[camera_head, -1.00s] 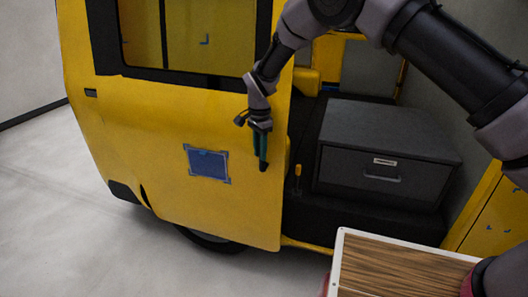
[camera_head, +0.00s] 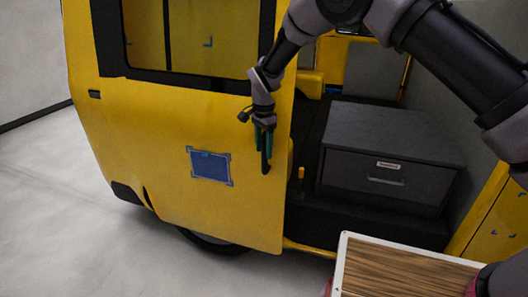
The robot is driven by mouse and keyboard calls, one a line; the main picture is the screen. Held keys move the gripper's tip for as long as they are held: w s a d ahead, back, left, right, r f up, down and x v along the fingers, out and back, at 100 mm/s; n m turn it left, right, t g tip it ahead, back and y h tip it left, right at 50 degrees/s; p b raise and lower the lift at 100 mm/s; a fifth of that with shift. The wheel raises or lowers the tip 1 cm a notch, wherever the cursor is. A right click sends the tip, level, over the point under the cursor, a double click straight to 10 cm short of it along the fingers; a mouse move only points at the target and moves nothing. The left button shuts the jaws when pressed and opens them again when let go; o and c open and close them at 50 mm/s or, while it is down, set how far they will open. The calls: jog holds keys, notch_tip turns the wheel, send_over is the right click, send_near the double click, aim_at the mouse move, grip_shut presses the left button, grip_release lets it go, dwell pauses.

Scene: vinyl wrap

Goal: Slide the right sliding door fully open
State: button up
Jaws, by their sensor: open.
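The yellow sliding door (camera_head: 145,150) fills the left of the view, with a dark-framed window, a small dark handle recess at its left edge and a blue square patch (camera_head: 210,166). The door stands to the left of a wide opening that shows the vehicle's interior. My gripper (camera_head: 266,165) hangs fingers-down in front of the door, near its right edge. Its dark and teal fingers are open, and nothing shows between them. Whether the fingers touch the door panel cannot be told.
A dark grey drawer cabinet (camera_head: 389,155) stands inside the opening. A white-edged wood-grain board (camera_head: 400,268) is at the lower right. Another yellow panel (camera_head: 496,222) stands at the right. Bare grey floor (camera_head: 60,220) lies to the left of the door.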

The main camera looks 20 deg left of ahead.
notch_tip(320, 180, up, 9)
jog(key=shift+w+r, duration=0.1)
jog(key=shift+r, duration=0.05)
dwell(0.5)
